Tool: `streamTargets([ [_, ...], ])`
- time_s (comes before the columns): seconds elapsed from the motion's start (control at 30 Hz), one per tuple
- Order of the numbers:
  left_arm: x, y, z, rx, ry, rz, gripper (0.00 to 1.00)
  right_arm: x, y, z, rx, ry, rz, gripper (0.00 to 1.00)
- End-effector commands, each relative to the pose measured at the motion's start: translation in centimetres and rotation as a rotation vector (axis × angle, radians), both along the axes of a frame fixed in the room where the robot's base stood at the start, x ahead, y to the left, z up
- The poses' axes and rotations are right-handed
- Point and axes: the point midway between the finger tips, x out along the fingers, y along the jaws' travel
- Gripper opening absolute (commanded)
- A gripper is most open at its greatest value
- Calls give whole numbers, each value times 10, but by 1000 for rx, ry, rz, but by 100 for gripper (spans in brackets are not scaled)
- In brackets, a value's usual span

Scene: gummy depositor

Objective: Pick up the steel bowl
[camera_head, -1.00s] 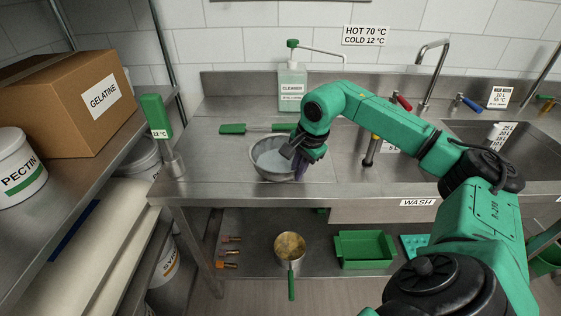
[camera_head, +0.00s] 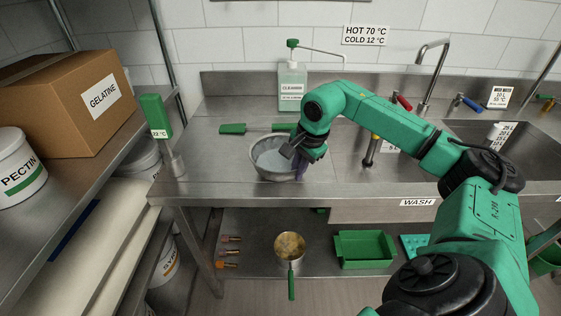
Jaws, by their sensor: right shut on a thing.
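The steel bowl (camera_head: 262,171) is on the steel counter (camera_head: 217,180), left of the sink, near the front edge. It looks upright, with pale whitish contents or a pale inner surface. My right gripper (camera_head: 300,160) is at the bowl's right rim, its dark fingers shut on the bowl wall. The fingers and wrist cover part of the right rim. I cannot tell whether the bowl's base touches the counter. My left gripper is not in view.
A green-handled spatula (camera_head: 258,128) lies behind the bowl. A cleaner bottle (camera_head: 292,88) stands at the back. A green-topped thermometer (camera_head: 156,117) stands left. The sink (camera_head: 510,150) is right. Below are a pot (camera_head: 290,247) and green tray (camera_head: 364,249).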

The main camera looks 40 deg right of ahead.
Motion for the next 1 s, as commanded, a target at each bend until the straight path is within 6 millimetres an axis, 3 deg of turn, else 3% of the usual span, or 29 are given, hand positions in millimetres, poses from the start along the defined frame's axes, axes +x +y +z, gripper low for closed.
streamTargets([
  [0.67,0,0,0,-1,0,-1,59,1,0,5,1,-4,1,0],
  [0.83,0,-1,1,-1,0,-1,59,2,1,31,3,-9,2,0],
  [1.0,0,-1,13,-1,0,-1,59,2,2,96,6,-16,2,0],
])
